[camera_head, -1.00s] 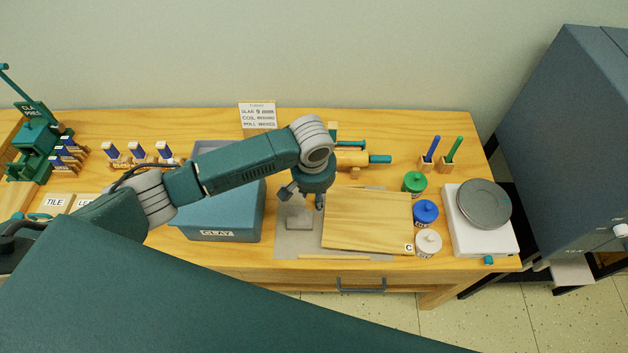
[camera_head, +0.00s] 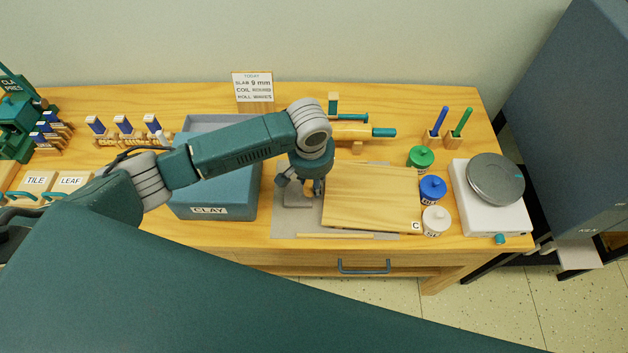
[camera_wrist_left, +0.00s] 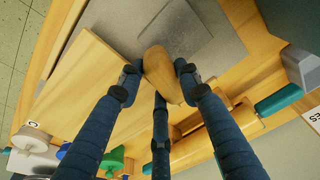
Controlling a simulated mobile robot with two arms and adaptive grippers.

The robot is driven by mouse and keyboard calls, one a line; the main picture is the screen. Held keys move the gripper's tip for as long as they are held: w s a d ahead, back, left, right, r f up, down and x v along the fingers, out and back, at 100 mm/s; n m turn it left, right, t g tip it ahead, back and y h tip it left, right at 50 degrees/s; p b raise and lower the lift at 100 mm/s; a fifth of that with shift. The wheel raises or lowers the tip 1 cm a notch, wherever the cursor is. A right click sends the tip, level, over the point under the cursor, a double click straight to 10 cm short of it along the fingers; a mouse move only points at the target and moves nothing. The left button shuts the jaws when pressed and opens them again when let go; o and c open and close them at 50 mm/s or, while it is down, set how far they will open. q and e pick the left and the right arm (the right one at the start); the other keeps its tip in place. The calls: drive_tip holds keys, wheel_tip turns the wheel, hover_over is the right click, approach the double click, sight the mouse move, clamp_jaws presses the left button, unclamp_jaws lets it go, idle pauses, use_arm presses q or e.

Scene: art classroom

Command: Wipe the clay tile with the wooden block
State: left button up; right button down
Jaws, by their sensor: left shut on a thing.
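The clay tile (camera_head: 298,194) is a flat grey square lying on a grey mat, left of a pale wooden board. It also shows at the top of the left wrist view (camera_wrist_left: 182,30). My left gripper (camera_head: 308,184) is at the tile's far right side. In the left wrist view, its dark fingers (camera_wrist_left: 158,80) are shut on the rounded wooden block (camera_wrist_left: 160,70). The block's end overlaps the tile's near edge in that view; I cannot tell whether they touch. My right gripper is not in view.
The wooden board (camera_head: 370,195) is close on the right. The blue clay bin (camera_head: 240,209) stands close on the left. Several lidded jars, including a blue one (camera_head: 432,188), and a scale (camera_head: 484,215) stand further right. A rolling pin (camera_head: 352,132) lies behind.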

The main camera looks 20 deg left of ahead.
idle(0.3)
use_arm(q)
drive_tip(key=shift+f, duration=1)
idle(0.4)
